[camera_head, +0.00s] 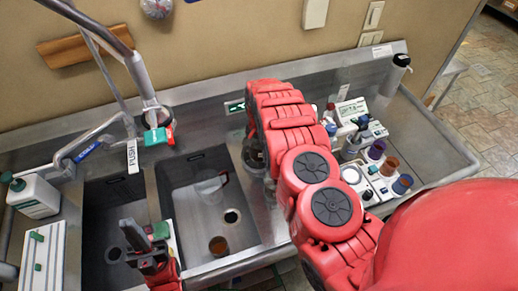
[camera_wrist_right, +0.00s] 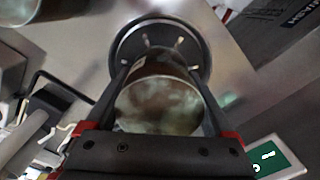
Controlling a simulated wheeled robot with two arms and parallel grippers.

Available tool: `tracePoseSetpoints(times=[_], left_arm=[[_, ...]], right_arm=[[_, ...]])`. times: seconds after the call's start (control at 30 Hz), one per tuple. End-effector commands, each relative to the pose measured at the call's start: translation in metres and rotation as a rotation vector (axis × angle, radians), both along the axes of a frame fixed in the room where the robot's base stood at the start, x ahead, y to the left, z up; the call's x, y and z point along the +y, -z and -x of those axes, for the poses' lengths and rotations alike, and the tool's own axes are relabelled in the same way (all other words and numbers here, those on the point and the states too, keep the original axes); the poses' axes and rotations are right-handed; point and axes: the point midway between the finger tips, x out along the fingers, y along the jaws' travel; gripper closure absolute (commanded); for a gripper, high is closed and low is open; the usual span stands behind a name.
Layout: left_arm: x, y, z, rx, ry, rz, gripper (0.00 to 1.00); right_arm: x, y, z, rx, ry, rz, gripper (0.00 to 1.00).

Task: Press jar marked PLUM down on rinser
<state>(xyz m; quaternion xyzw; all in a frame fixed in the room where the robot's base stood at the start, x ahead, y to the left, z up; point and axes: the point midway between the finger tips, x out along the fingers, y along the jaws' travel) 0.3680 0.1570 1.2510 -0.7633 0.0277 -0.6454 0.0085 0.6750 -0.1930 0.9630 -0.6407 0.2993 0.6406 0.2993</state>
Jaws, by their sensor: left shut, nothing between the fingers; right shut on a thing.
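My right gripper (camera_wrist_right: 158,72) is shut on a glass jar (camera_wrist_right: 158,108), whose round end faces the wrist camera. No PLUM marking is readable on it. Just beyond the jar in the right wrist view is the round rinser (camera_wrist_right: 186,42), a dark ring with pale spokes. The jar overlaps its middle, and I cannot tell whether they touch. In the head view my red right arm hides most of this spot; only a bit of dark glass (camera_head: 251,157) shows beside it. My left gripper (camera_head: 146,258) is shut and empty over the front of the left basin.
A tall faucet (camera_head: 143,80) stands behind the basins. Meters and several small coloured cups (camera_head: 377,149) crowd the right counter. A white jug (camera_head: 34,195) stands at far left.

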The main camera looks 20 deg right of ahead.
Motion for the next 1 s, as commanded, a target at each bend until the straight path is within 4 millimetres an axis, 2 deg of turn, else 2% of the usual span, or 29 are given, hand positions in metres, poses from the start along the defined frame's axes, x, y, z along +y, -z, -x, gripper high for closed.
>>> tracePoseSetpoints(times=[1.0], left_arm=[[0.0,0.009,0.0,0.0,0.0,0.0,1.0]], right_arm=[[0.0,0.012,0.0,0.0,0.0,0.0,0.79]])
